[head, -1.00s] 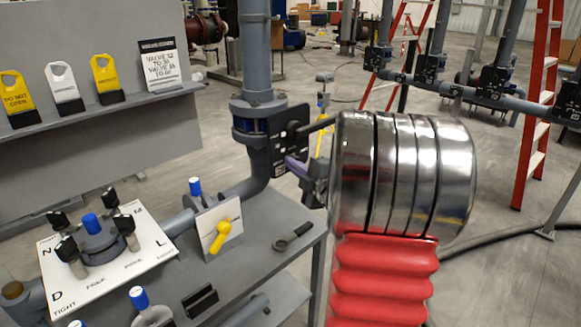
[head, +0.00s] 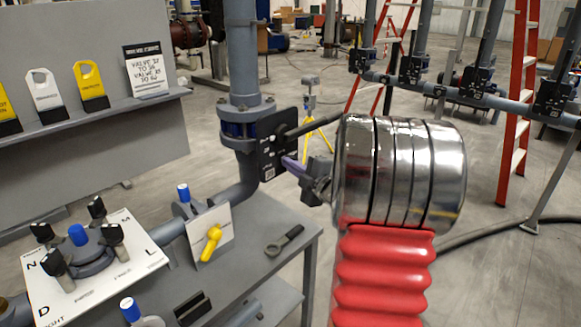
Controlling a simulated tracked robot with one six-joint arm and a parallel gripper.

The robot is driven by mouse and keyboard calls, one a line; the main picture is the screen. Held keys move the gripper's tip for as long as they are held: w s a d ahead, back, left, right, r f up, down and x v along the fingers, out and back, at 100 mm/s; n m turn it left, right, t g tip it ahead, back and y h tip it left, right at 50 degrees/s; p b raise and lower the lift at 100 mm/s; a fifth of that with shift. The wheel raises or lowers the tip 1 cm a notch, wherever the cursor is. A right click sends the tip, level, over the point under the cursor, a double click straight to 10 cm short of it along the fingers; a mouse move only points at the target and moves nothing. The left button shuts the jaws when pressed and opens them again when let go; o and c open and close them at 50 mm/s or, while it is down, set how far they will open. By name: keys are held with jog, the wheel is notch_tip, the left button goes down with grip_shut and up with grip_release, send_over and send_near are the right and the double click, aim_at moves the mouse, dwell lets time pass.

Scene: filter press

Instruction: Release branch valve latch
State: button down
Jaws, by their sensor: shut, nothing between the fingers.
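The branch valve (head: 241,125) is a grey flanged body with a blue band on an upright grey pipe. A black plate (head: 272,150) with small holes and a printed label is on its right side. A dark lever (head: 308,124) runs right from the plate, its far end hidden behind my wrist. My gripper (head: 284,161) has purple fingers, shut and empty, pointing left. Their tips overlap the plate's right part, below the lever. I cannot tell whether they touch it. I cannot make out the latch clearly.
The grey bench holds a yellow-handled valve (head: 211,243), a wrench (head: 285,240) and a labelled white plate (head: 95,265) with black knobs. Yellow and white tags (head: 90,86) stand on the shelf. Behind are more valves (head: 413,70) and a red ladder (head: 522,110). My wrist hides part of the floor.

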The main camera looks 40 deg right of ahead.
jog(key=shift+d, duration=0.25)
jog(key=shift+a, duration=0.1)
jog(key=a, duration=0.2)
jog(key=a+r, duration=0.1)
jog(key=a, duration=0.1)
jog(key=shift+s, duration=0.15)
jog(key=s+a, duration=0.1)
jog(key=s, duration=0.9)
jog(key=shift+a+r, duration=0.25)
jog(key=shift+r, duration=0.05)
jog(key=shift+f, duration=0.1)
